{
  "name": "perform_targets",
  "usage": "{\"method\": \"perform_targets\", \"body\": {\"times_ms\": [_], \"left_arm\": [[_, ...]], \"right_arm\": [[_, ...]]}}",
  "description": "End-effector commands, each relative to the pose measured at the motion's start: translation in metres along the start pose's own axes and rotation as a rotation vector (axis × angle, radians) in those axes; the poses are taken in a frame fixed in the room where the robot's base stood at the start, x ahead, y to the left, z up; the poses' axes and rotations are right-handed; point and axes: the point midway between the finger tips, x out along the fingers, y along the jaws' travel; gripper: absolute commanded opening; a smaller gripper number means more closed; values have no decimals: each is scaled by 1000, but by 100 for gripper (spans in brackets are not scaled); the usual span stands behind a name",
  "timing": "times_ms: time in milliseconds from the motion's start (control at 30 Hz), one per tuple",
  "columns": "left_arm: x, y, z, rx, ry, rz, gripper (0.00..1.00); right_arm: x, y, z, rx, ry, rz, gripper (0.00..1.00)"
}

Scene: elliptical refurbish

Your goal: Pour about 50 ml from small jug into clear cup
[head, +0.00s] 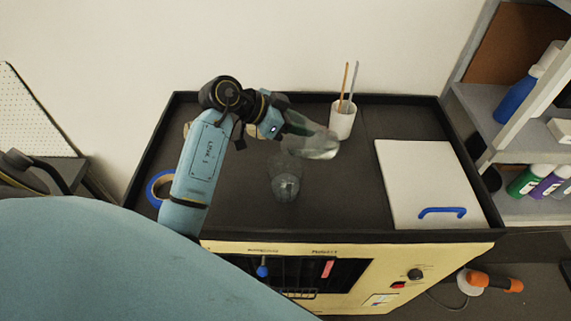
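A clear cup (285,187) stands upright on the dark top of the cabinet, near its middle. The small jug (318,147) is see-through and tilted well over, up and to the right of the cup. My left gripper (296,126) reaches in from the left and is shut on the small jug, holding it off the surface. Its fingers are partly blurred against the jug. I cannot make out a stream between jug and cup, nor the liquid level in either. My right gripper is not in view.
A white holder (342,120) with two thin sticks stands at the back. A white board (428,184) with a blue handle lies at the right. A blue tape roll (160,188) sits at the left. Raised edges (395,98) border the top. Shelves with bottles stand at the right.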

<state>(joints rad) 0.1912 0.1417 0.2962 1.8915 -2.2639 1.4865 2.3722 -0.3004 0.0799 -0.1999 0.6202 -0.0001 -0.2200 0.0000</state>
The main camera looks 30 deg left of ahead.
Motion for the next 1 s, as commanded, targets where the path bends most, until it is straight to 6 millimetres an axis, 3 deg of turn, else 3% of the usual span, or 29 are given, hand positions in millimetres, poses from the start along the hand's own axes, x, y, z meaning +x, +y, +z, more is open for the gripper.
{"method": "perform_targets", "body": {"times_ms": [1000], "left_arm": [[1,-1,5,8,146,0,0]], "right_arm": [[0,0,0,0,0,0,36]]}}
